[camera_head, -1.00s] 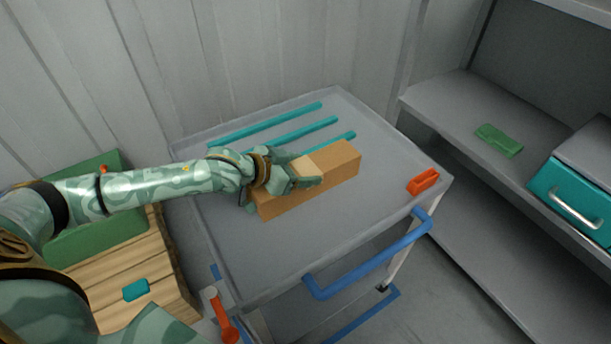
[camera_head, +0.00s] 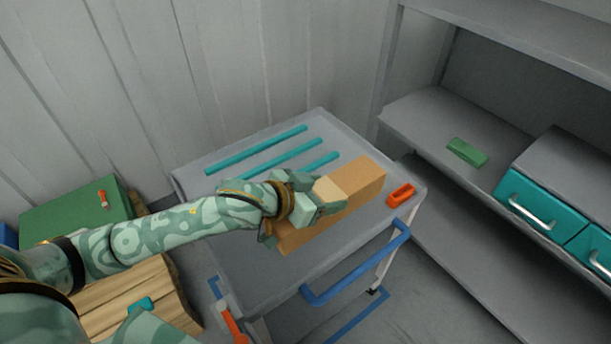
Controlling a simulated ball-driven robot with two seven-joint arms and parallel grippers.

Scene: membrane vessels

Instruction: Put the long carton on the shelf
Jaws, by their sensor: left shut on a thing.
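The long carton (camera_head: 362,190) is a plain brown box with a paler band near its middle. It is over the top of the grey cart (camera_head: 245,275), slanting from lower left to upper right. My left gripper (camera_head: 325,195) is shut on the carton around its middle and hides part of it. I cannot tell whether the carton touches the cart top. The grey shelf (camera_head: 425,115) stands at the right, with free surface on its left part. My right gripper is not in view.
A green block (camera_head: 467,152) lies on the shelf, left of teal drawers (camera_head: 540,205). Several teal strips (camera_head: 290,153) lie at the cart's back. An orange-red piece (camera_head: 401,194) sits by the cart's right edge, above the blue handle (camera_head: 358,272). A green box (camera_head: 75,212) stands left.

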